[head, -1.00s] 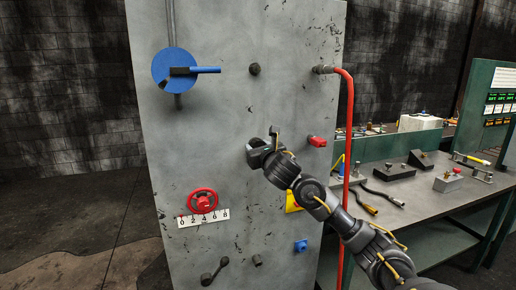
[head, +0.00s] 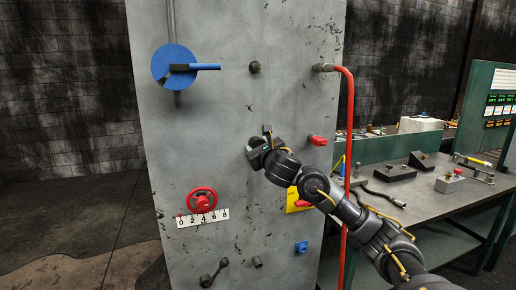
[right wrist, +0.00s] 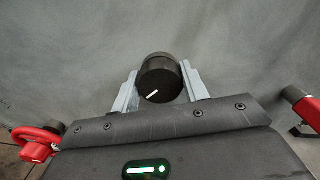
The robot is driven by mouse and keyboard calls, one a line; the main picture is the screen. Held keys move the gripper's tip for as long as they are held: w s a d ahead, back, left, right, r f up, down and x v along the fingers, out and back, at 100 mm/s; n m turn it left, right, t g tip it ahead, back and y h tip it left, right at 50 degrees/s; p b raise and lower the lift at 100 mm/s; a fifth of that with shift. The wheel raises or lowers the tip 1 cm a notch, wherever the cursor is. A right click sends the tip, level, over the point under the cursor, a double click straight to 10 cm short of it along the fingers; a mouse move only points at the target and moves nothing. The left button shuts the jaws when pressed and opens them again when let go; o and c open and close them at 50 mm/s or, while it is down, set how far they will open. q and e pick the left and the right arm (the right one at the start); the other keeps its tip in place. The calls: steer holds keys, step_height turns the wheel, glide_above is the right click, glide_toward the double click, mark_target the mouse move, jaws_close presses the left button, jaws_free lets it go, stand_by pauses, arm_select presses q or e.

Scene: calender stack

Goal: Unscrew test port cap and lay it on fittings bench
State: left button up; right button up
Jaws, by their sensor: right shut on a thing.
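My right gripper (head: 258,148) is at the middle of the grey panel (head: 215,130). In the right wrist view its two pale fingers (right wrist: 160,82) are shut on a round black cap (right wrist: 158,80) with a white line on its face. The panel surface is behind the cap. I cannot tell whether the cap is still seated on its port. In the head view the gripper hides the cap. The fittings bench (head: 428,202) is a grey table to the right of the panel. My left gripper is not in view.
A red pipe (head: 349,120) runs down the panel's right side, close to my right arm. A red fitting (head: 318,140), red handwheel (head: 202,200) and blue lever (head: 205,67) stick out of the panel. Blocks (head: 449,182) and tools stand on the bench; its front part is clear.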

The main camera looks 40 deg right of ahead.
steer(key=shift+n+b, duration=0.35)
steer(key=shift+n, duration=0.35)
steer(key=shift+f+n+b, duration=0.1)
steer(key=shift+n+b, duration=0.4)
steer(key=shift+n, duration=0.6)
steer(key=shift+b, duration=0.35)
